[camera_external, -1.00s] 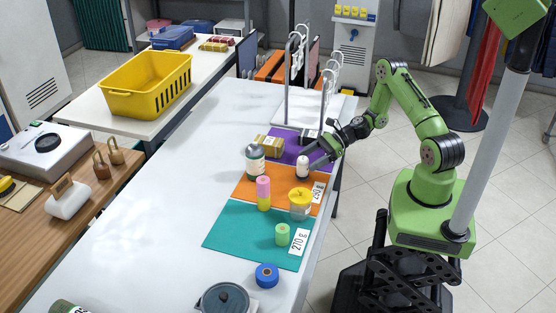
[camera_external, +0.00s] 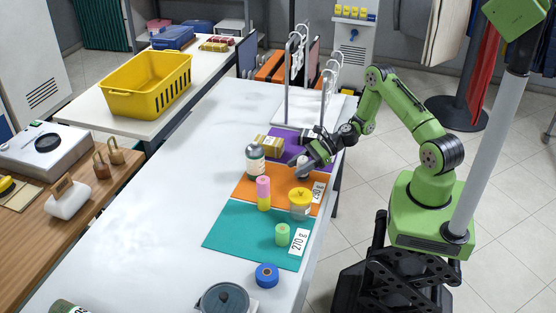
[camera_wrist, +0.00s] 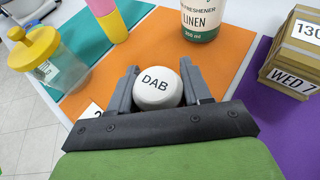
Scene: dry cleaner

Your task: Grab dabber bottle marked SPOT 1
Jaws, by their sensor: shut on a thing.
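A white dabber bottle (camera_external: 301,160) with a rounded top marked DAB stands on the orange mat (camera_external: 243,188), near its right edge. In the wrist view the bottle (camera_wrist: 157,90) sits between the two grey fingers of my gripper (camera_wrist: 158,78), which is shut on it. In the outside view my gripper (camera_external: 306,165) reaches in from the right and hides part of the bottle. The mark SPOT 1 is not visible; only the top shows from the wrist.
A LINEN freshener bottle (camera_wrist: 204,15) stands behind the dabber. Cardboard-coloured boxes (camera_wrist: 295,55) lie on the purple mat.

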